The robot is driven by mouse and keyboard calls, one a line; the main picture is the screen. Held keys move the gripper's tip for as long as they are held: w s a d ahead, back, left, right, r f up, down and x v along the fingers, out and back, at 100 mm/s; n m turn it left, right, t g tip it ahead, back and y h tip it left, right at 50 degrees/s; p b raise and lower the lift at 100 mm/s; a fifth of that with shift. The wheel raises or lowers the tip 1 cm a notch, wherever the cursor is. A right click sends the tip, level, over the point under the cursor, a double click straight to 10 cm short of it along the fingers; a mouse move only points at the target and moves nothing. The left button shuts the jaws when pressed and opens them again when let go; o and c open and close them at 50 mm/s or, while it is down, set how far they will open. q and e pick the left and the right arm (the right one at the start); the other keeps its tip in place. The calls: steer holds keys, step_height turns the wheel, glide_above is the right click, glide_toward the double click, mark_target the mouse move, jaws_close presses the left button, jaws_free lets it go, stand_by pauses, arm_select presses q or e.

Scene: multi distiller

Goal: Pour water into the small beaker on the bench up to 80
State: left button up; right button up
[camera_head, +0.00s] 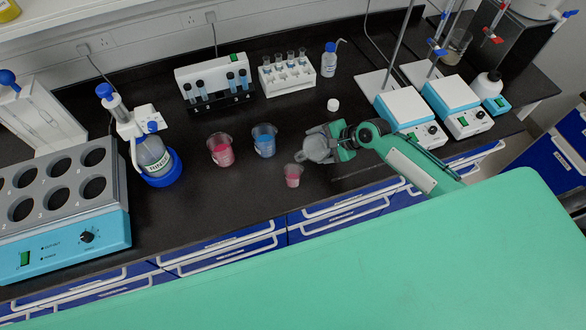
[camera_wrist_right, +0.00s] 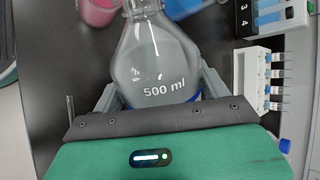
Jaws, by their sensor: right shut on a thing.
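My right gripper (camera_head: 340,140) is shut on a clear glass flask (camera_head: 317,149), held tilted above the bench with its mouth toward the left. In the right wrist view the flask (camera_wrist_right: 155,65) is marked "500 ml" and sits between my right gripper's fingers (camera_wrist_right: 158,92). A small beaker (camera_head: 293,175) with pink liquid stands on the bench just below and left of the flask. In the right wrist view a pink-filled beaker (camera_wrist_right: 97,12) shows beside the flask neck. The beaker's graduations are too small to read. My left gripper is not in view.
A larger beaker of red liquid (camera_head: 220,150) and one of blue liquid (camera_head: 264,140) stand left of the flask. A white tube rack (camera_head: 287,75), a small white cap (camera_head: 333,105) and hot plates (camera_head: 407,108) are behind and right. The bench's front edge is close.

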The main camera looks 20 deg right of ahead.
steer(key=shift+w, duration=0.1)
stand_by(0.7)
steer(key=shift+r, duration=0.15)
steer(key=shift+a+r+n+t+h+p, duration=0.2)
steer(key=shift+r+n+t+h+p, duration=0.65)
steer(key=shift+p, duration=2.8)
steer(key=shift+r+h, duration=0.4)
steer(key=shift+h, duration=0.15)
stand_by(1.1)
